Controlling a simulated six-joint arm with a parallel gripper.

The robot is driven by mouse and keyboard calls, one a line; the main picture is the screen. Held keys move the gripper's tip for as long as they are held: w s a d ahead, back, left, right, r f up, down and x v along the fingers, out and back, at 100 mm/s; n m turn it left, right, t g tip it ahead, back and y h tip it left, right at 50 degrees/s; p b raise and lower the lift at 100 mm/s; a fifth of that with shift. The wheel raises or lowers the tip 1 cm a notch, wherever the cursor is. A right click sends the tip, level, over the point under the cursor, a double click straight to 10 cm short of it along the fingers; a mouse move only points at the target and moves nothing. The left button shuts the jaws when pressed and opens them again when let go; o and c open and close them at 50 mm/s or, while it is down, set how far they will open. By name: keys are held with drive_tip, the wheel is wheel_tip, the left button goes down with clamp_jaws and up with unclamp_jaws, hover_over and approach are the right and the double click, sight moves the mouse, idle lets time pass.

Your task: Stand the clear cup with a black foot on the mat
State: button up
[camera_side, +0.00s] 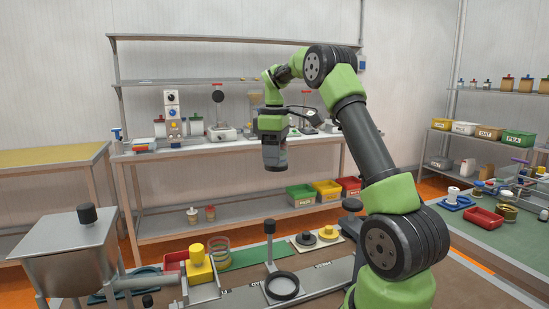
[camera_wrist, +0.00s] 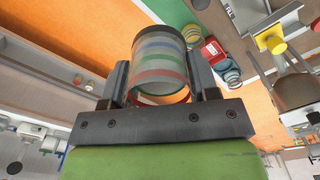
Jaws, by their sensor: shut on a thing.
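My gripper (camera_side: 273,146) is shut on the clear cup (camera_wrist: 160,65), high above the bench in the side view. In the wrist view the cup sits between the two fingers (camera_wrist: 161,78), with coloured bands showing in or through its wall. A dark edge, the black foot, shows at its far end. In the side view the cup (camera_side: 274,158) is small and partly hidden by the fingers; it hangs roughly upright, foot down. A green mat (camera_side: 250,255) lies on the bench below, apart from the cup.
Clear ringed cups (camera_side: 219,257) stand at the mat's left end beside a yellow block (camera_side: 199,270). A black ring stand (camera_side: 282,287) and a board with round knobs (camera_side: 317,240) are near the mat. A hopper (camera_side: 85,245) stands at left. The air around the cup is clear.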

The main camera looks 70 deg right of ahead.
drive_tip(key=shift+w+d+f, duration=0.15)
drive_tip(key=shift+d, duration=0.5)
drive_tip(key=shift+w+d+f, duration=0.15)
drive_tip(key=shift+d, duration=0.45)
wheel_tip(320, 180, down, 23)
drive_tip(key=shift+a+r, duration=0.1)
drive_tip(key=shift+f, duration=0.55)
idle(0.9)
idle(0.4)
drive_tip(key=o, duration=1.4)
drive_tip(key=shift+r, duration=0.15)
wheel_tip(320, 180, up, 7)
idle(0.4)
